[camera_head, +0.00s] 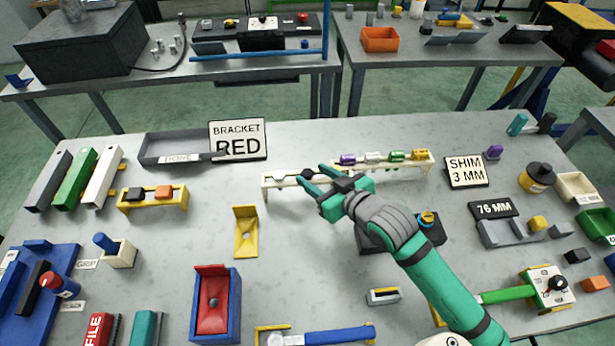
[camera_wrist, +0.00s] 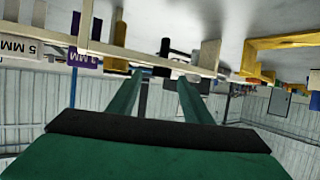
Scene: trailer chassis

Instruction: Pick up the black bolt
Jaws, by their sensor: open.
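A black bolt (camera_wrist: 165,48) shows in the wrist view near a pale rail, roughly in line with the gap between my fingertips. In the head view a small dark piece (camera_head: 306,173), which looks like the same bolt, sits at the cream rack (camera_head: 267,190), partly hidden by my gripper. My gripper (camera_head: 303,178) is green, open and points left over this rack. Its two fingers also show in the wrist view (camera_wrist: 160,77), apart and with nothing clearly held. I cannot tell whether the bolt lies between the fingertips or just beyond them.
A sign reading BRACKET RED (camera_head: 238,140) and a grey tray (camera_head: 165,160) stand at the back left. A yellow bracket (camera_head: 245,232) lies in front. Bare table shows around it.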

